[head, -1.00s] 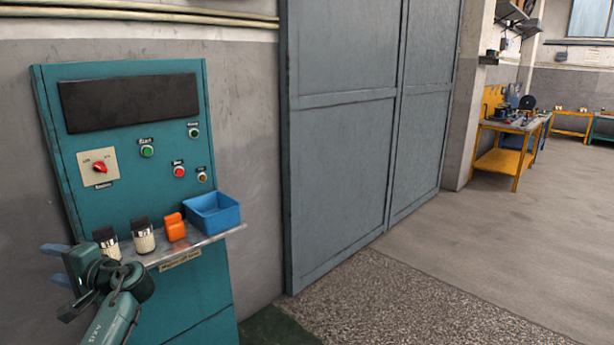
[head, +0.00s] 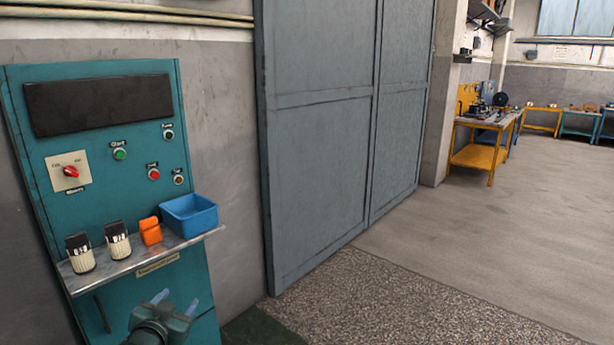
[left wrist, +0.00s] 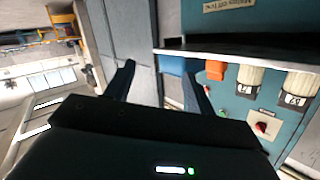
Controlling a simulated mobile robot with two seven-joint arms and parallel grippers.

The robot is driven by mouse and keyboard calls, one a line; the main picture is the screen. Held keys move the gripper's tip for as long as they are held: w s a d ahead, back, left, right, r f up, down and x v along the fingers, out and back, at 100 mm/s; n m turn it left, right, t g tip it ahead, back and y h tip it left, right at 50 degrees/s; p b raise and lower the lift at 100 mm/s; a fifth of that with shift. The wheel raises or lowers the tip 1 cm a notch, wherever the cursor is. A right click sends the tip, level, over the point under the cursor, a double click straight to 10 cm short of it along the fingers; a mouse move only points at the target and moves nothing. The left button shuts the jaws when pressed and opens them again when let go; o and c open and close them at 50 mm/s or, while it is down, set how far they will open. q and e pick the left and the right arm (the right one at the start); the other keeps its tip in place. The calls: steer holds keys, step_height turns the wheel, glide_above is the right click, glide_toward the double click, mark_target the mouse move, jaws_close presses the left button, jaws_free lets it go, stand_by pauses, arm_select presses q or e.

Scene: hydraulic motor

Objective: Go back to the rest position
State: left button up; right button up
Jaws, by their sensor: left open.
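My left gripper (head: 176,304) is at the bottom of the head view, in front of the lower part of the teal control cabinet (head: 110,136) and below its shelf. Its fingers are apart with nothing between them. In the left wrist view the two fingers (left wrist: 160,85) stand wide apart, and the cabinet shows upside down beyond them. My right gripper is in neither view.
The metal shelf (head: 100,277) holds two white-and-black containers (head: 80,255), an orange item (head: 150,231) and a blue bin (head: 189,216). A red rotary switch (head: 70,172) and several buttons are above. Grey doors (head: 320,140) stand right; open floor (head: 490,235) lies beyond.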

arm_select(q)
steer(key=s+d+f+g+h, duration=0.1)
steer(key=s+d+f, duration=0.3)
steer(key=s+f, duration=0.25)
steer(key=s+d+f+g+h, duration=0.1)
steer(key=s+d+f, duration=0.35)
steer(key=s, duration=0.35)
steer(key=s+d+f+g, duration=0.1)
steer(key=s+d, duration=0.2)
steer(key=s, duration=0.5)
steer(key=s+d+f+g+h, duration=0.1)
steer(key=s+d+f, duration=0.1)
steer(key=s, duration=0.7)
steer(key=shift+s+d+f+n+g, duration=0.2)
steer(key=shift+d+n+g, duration=0.15)
steer(key=shift+d, duration=0.25)
